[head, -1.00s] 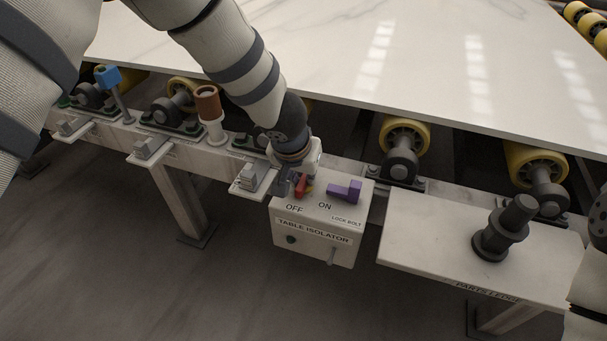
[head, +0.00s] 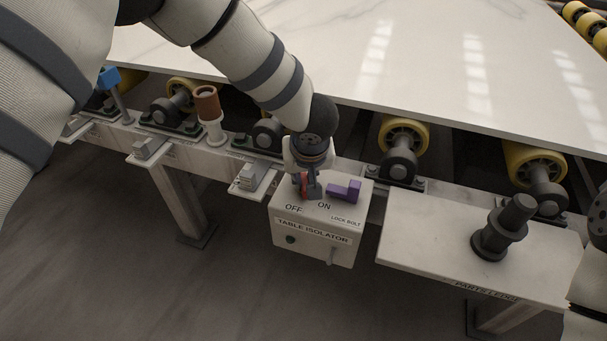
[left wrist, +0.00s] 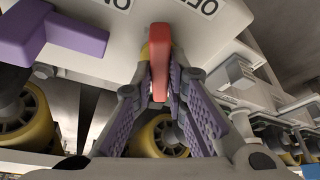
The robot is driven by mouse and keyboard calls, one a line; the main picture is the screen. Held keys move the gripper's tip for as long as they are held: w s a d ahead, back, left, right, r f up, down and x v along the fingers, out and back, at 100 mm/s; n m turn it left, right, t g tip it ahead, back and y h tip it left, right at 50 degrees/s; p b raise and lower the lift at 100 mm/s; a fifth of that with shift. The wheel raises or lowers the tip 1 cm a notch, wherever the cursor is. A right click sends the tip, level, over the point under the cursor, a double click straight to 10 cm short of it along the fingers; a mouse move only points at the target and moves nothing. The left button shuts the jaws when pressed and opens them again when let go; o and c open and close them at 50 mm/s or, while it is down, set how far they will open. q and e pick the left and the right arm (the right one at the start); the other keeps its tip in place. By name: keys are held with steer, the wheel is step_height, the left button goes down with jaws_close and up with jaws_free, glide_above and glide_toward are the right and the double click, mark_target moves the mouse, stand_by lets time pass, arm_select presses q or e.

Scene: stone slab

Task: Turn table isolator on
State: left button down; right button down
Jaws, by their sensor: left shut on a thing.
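The table isolator (head: 312,240) is a white box on the front rail, marked OFF on the left and ON on the right of its top. Its red lever (head: 304,182) stands between the two labels, partly hidden by my left gripper (head: 310,192). In the left wrist view, the red lever (left wrist: 160,62) lies between the purple-padded fingers of my left gripper (left wrist: 162,85), which is shut on it. A purple lock bolt (head: 345,190) sits on the box right of the lever, and the purple bolt (left wrist: 50,35) also shows in the left wrist view. My right gripper is out of view.
A large pale stone slab (head: 400,75) lies behind on yellow rollers (head: 405,135). A white ledge (head: 430,240) with a dark upright fitting (head: 503,230) is to the right. A blue-topped post (head: 110,80) and a brown-topped post (head: 208,105) stand to the left.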

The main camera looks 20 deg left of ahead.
arm_select(q)
steer(key=n, duration=0.2)
steer(key=n+g+y, duration=0.1)
steer(key=n, duration=0.2)
steer(key=shift+d+f+n+g+y+b, duration=0.1)
steer(key=shift+f+n+g+y+b, duration=0.1)
steer(key=shift+n+g+y+b, duration=0.15)
steer(key=n+g, duration=0.1)
steer(key=n, duration=0.2)
steer(key=shift+w+y+b, duration=0.1)
steer(key=shift+y+b, duration=0.15)
steer(key=shift+b, duration=0.15)
steer(key=shift+w+r+n+g+b, duration=0.1)
steer(key=shift+n+g+b, duration=0.45)
steer(key=shift+n, duration=1.3)
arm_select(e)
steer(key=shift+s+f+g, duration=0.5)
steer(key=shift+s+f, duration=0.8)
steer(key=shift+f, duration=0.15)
arm_select(q)
steer(key=c, duration=1.6)
jaws_free()
